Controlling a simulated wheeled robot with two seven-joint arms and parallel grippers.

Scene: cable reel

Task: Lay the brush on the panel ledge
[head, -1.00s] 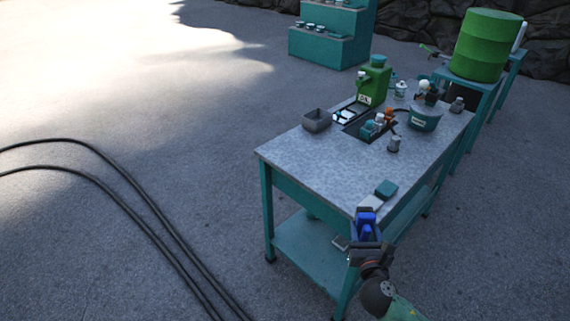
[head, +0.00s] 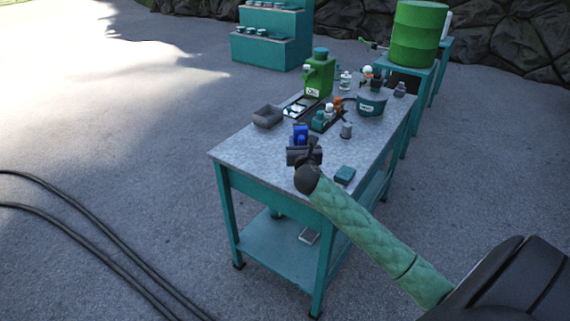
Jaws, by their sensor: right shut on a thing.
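My right gripper (head: 301,150) is at the near part of the grey-topped workbench (head: 255,148), seen above its surface. It is shut on a small blue thing (head: 300,134), seemingly the brush, though its shape is too small to be sure. I cannot tell its height above the top. I cannot clearly pick out a panel ledge. My left gripper is out of view.
A grey open box (head: 268,117), a green can (head: 319,78), a teal pot (head: 371,103) and a small grey cylinder (head: 347,130) stand on the bench. A teal block (head: 345,174) lies near its right edge. Behind are a stepped teal stand (head: 270,52) and a green drum (head: 418,35).

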